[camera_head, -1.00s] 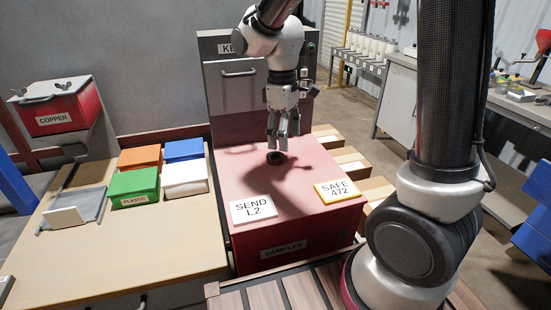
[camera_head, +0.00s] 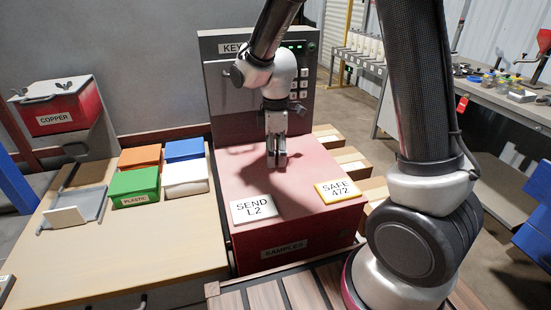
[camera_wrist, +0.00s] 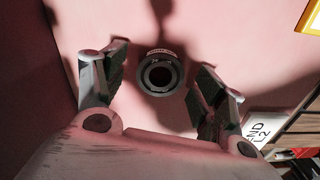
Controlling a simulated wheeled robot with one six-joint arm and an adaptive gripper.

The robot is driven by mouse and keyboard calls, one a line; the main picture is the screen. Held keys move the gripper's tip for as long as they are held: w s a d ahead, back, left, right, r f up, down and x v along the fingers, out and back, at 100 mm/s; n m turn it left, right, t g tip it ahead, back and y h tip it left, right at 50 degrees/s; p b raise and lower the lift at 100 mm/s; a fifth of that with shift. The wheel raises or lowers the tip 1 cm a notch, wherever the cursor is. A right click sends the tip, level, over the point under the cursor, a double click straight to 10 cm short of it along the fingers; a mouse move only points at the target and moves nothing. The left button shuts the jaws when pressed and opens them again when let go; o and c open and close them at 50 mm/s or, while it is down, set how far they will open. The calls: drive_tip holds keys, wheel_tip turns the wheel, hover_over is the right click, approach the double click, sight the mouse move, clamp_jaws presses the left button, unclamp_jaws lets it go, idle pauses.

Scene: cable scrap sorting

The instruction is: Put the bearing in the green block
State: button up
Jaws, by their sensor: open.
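The bearing (camera_wrist: 160,62) is a dark ring with a round hole. In the wrist view it lies on the pink top of the red box (camera_head: 245,185), between my spread fingers, with a gap on each side. In the head view my gripper (camera_head: 277,162) points straight down, low over the middle of that box top, and its fingers hide the bearing. My gripper is open and empty. The green block (camera_head: 134,182), labelled PLASTIC, stands on the wooden table to the left.
A SEND L2 card (camera_head: 254,209) and a SAFE 472 card (camera_head: 339,190) lie on the box top. A grey keypad cabinet (camera_head: 230,95) stands close behind my gripper.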

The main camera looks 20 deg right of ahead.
drive_tip(key=c, duration=1.2)
drive_tip(key=shift+c, duration=0.2)
